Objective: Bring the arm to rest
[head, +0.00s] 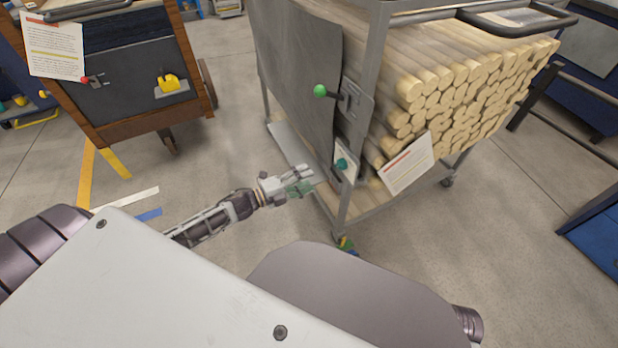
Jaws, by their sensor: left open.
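My left arm comes in from the left, and my left gripper (299,182) is open, with nothing visible between its fingers. It is in front of the lower left side of a metal cart (303,75) loaded with wooden dowels (455,85). A teal knob (341,164) on a pale plate is just to the right of the fingertips. I cannot tell whether the fingers touch the cart or stand apart from it. A lever with a green ball (320,91) is higher on the cart's side. My right gripper is not in view.
A dark wooden cart (125,90) with a paper sheet, a red-knobbed lever and a yellow part stands at the upper left. A white card (408,165) hangs at the dowel ends. Blue furniture (597,230) stands at the right. Open floor (215,150) lies between the carts.

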